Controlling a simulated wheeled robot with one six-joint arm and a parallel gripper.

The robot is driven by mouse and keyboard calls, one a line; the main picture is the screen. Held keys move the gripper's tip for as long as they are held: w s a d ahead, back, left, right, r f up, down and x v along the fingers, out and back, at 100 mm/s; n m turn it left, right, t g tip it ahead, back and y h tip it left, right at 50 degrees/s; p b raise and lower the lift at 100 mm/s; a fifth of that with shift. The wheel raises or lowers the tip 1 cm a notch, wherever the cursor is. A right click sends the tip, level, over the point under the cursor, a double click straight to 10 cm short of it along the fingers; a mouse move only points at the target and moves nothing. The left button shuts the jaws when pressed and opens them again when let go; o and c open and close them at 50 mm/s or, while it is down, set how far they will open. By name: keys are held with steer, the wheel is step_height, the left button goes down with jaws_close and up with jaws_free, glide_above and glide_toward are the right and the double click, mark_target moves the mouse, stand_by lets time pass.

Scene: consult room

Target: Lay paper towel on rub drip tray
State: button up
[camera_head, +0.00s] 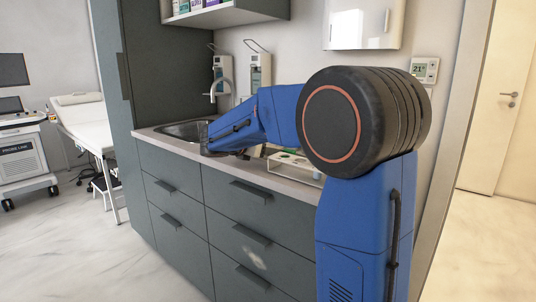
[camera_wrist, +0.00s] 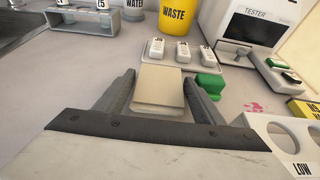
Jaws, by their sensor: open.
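In the wrist view my gripper (camera_wrist: 160,77) is open, with one dark finger on each side of a flat beige block (camera_wrist: 158,92). The block looks like a folded paper towel or pad, but I cannot tell for sure. I cannot tell whether the fingers touch it. In the head view my arm reaches over the counter, and the gripper is not clear. Two lever dispensers, a left one (camera_head: 222,74) and a right one (camera_head: 258,72), hang on the wall behind. I cannot make out a drip tray; my arm covers the area below the right dispenser.
The wrist view shows several small labelled bottles (camera_wrist: 182,53), a yellow WASTE bin (camera_wrist: 178,16), a tester (camera_wrist: 250,32), a green block (camera_wrist: 210,84) and a white LOW rack (camera_wrist: 254,122). A sink (camera_head: 180,130) lies at the counter's left. Drawers (camera_head: 262,222) front the counter.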

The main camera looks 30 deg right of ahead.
steer(key=shift+w+d+f, duration=0.1)
steer(key=shift+d, duration=0.1)
steer(key=c, duration=0.9)
